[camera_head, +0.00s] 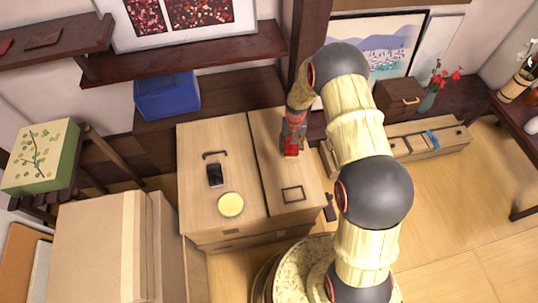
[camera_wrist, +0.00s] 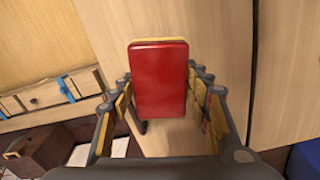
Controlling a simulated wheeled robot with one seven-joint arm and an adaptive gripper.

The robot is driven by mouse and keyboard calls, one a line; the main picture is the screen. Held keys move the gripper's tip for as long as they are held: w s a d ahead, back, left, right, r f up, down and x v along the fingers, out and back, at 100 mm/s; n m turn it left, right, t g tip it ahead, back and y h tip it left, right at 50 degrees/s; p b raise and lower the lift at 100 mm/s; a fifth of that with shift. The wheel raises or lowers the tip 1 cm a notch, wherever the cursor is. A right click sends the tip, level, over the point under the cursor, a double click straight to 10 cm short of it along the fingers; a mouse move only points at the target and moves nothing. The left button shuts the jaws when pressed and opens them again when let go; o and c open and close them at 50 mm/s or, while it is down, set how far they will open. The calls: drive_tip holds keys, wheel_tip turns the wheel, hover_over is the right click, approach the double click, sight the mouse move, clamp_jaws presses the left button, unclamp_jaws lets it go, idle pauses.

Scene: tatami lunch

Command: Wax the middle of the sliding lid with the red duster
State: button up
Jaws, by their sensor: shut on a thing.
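The red duster (camera_head: 291,148) is a small red block with a pale edge. It also shows in the wrist view (camera_wrist: 159,78), where its flat red face is between the fingers. My gripper (camera_head: 293,136) is shut on it and points down over the right panel of a pale wooden chest. In the wrist view, my gripper (camera_wrist: 160,95) has a finger on each side of the duster. The chest top has a dark seam between a wide left panel (camera_head: 195,140) and a narrower right panel (camera_head: 283,172). I cannot tell whether the duster touches the wood.
A dark rectangular outline (camera_head: 293,194) marks the right panel's front. The left panel holds a yellow disc (camera_head: 230,204), a small black object (camera_head: 215,175) and a dark handle-like bar (camera_head: 214,155). A blue box (camera_head: 167,95) stands behind; cardboard boxes (camera_head: 95,245) stand at left.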

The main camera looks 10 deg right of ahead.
drive_tip(key=shift+r+p, duration=1.05)
drive_tip(key=shift+r, duration=1.1)
